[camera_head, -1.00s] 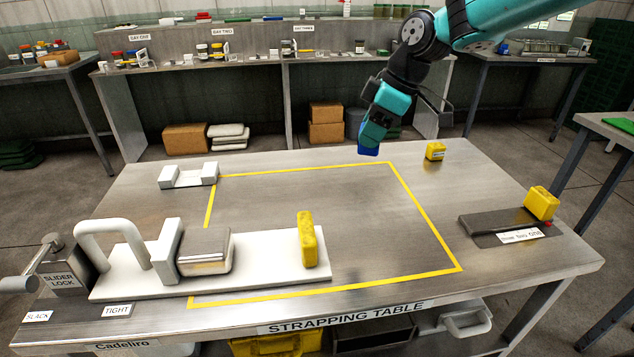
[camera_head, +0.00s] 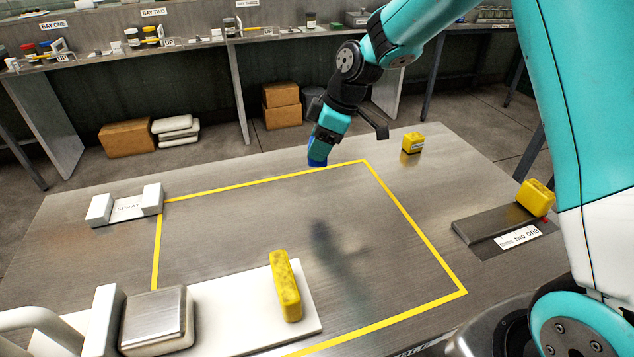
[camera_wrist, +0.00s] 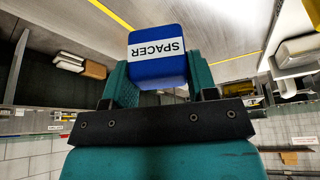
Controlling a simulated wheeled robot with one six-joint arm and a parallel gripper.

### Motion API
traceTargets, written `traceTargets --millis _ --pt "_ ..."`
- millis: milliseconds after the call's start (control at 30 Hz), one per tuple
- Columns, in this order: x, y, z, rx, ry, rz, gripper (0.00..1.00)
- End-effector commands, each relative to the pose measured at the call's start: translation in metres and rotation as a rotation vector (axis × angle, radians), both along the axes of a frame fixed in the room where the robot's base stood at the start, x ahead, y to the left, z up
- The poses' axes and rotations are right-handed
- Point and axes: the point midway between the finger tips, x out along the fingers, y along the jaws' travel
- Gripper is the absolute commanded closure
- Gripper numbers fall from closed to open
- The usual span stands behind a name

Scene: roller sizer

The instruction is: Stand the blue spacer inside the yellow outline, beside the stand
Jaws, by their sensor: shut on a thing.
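My gripper (camera_head: 322,146) is shut on the blue spacer (camera_head: 317,157) and holds it near the far yellow line. The spacer also shows in the wrist view (camera_wrist: 157,68), between both fingers, with a white label reading SPACER. In the head view it is small, and I cannot tell its height above the table. The yellow outline (camera_head: 412,226) is taped on the metal table. Its middle is bare apart from a soft shadow.
A yellow sponge-like block (camera_head: 286,286) stands on a white board (camera_head: 245,315) at the near left, beside a metal-topped block (camera_head: 155,320). A yellow block (camera_head: 413,142) stands beyond the outline. Another (camera_head: 536,197) rests on a dark plate (camera_head: 475,228) at right.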

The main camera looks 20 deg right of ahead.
Motion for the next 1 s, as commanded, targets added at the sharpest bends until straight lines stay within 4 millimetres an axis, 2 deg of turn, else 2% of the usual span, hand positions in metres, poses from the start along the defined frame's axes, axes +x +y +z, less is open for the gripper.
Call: traceTargets --millis 33,100,200,367,600,1000 --pt "-0.001 0.0 -0.014 0.0 0.006 0.001 0.71" --pt "-0.001 0.001 -0.031 0.001 0.005 0.001 0.71" --pt "-0.001 0.0 -0.048 0.0 0.002 0.002 0.71" --pt "0.0 0.0 -0.061 0.0 0.0 0.001 0.71" --pt "0.0 0.0 -0.096 0.001 0.002 0.001 0.71" --pt "0.0 0.0 -0.105 0.0 -0.002 0.001 0.71"
